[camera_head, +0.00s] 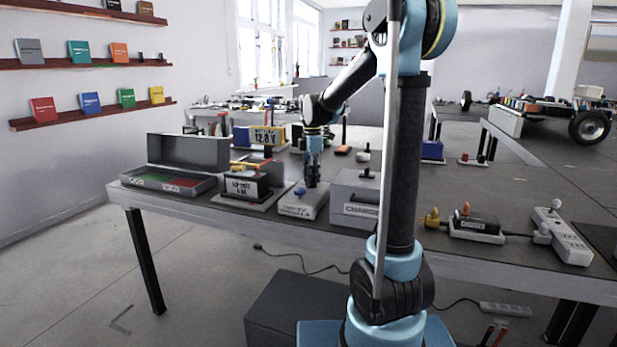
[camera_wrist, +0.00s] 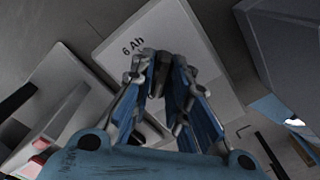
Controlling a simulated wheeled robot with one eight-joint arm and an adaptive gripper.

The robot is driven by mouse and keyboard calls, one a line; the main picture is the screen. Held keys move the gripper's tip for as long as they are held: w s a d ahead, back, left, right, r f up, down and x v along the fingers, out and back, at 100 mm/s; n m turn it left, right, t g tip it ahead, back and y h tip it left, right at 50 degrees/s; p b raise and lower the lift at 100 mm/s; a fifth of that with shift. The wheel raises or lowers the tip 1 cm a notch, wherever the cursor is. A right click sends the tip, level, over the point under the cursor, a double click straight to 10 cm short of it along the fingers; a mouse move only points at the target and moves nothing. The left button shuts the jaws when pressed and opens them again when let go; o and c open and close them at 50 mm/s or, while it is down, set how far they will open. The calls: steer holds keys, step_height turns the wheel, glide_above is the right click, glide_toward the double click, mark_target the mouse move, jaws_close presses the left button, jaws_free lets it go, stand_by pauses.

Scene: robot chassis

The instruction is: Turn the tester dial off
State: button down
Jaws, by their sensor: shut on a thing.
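My gripper (camera_head: 312,184) points down at a low light-grey box (camera_head: 303,208), which has a blue part on its top and a printed label on its front. In the wrist view the pale top of the box (camera_wrist: 190,30) carries the print "6 Ah". My gripper (camera_wrist: 157,68) is shut on a small dark part on this top, which I take to be the tester dial. The fingers hide most of the dial, so its setting cannot be read.
A grey box marked "CHARGE" (camera_head: 355,208) stands close on the right. A labelled block on a stand (camera_head: 245,187) is close on the left, with an open case (camera_head: 190,152) beyond it. A power strip (camera_head: 563,238) lies far right.

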steer(key=shift+w+n, duration=0.2)
steer(key=shift+n, duration=0.4)
steer(key=c, duration=1.6)
jaws_free()
steer(key=shift+a, duration=0.1)
steer(key=shift+s+r, duration=0.1)
step_height(320, 180, up, 12)
steer(key=shift+f, duration=0.2)
